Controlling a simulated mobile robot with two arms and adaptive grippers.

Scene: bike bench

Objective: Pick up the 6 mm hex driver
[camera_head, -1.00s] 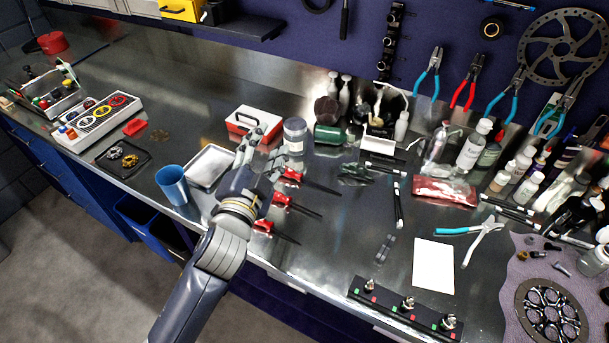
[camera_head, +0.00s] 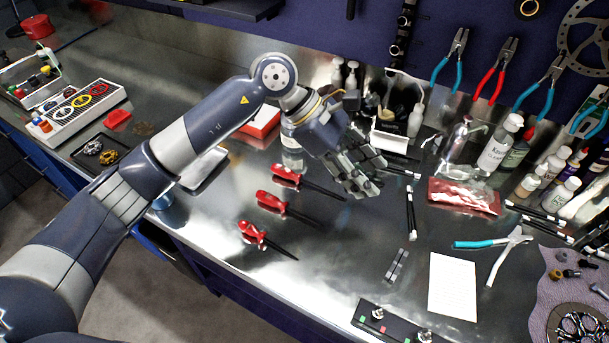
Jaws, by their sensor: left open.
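Three red-handled drivers with dark shafts lie side by side on the metal bench: a far one (camera_head: 287,175), a middle one (camera_head: 272,203) and a near one (camera_head: 252,234). Their size marks are too small to read, so I cannot tell which is the 6 mm hex driver. My left gripper (camera_head: 366,183) is open and points down over the bench, right of the far driver's handle and close to its shaft tip. I cannot tell whether it touches the shaft. It holds nothing that I can see. My right gripper is not in view.
A white paper sheet (camera_head: 453,286), teal-handled pliers (camera_head: 497,246) and a red pouch (camera_head: 464,196) lie to the right. Several bottles stand behind, including a white one (camera_head: 500,143). Bench between near driver and sheet is mostly clear.

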